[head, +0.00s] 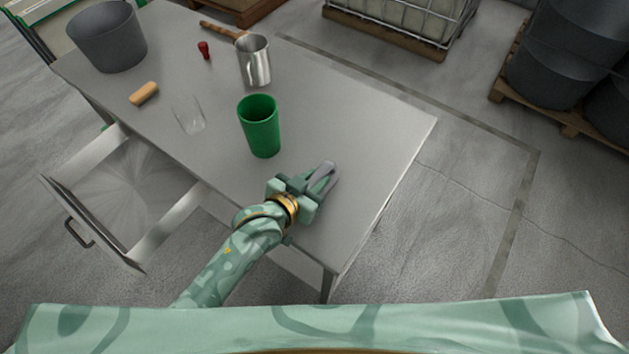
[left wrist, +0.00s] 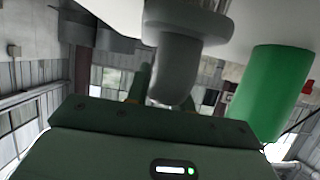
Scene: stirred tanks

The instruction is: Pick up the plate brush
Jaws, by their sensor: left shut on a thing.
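My left gripper (head: 308,186) is shut on a grey thing (head: 323,177) with a rounded, loop-like end, low over the table's near right part. In the left wrist view the grey thing (left wrist: 172,65) shows as a thick, smooth, rounded body at the fingers. No bristles show on it, so I cannot tell whether it is the plate brush. A wooden-handled thing (head: 222,29) lies at the back of the table, partly behind a metal mug (head: 255,62). My right gripper is not in view.
A green cup (head: 262,130) stands close behind my left gripper and shows in the left wrist view (left wrist: 272,90). A clear glass (head: 188,115), wooden roll (head: 144,93), red-handled piece (head: 204,49) and grey bucket (head: 106,36) stand farther left. An open drawer (head: 170,222) juts out at left.

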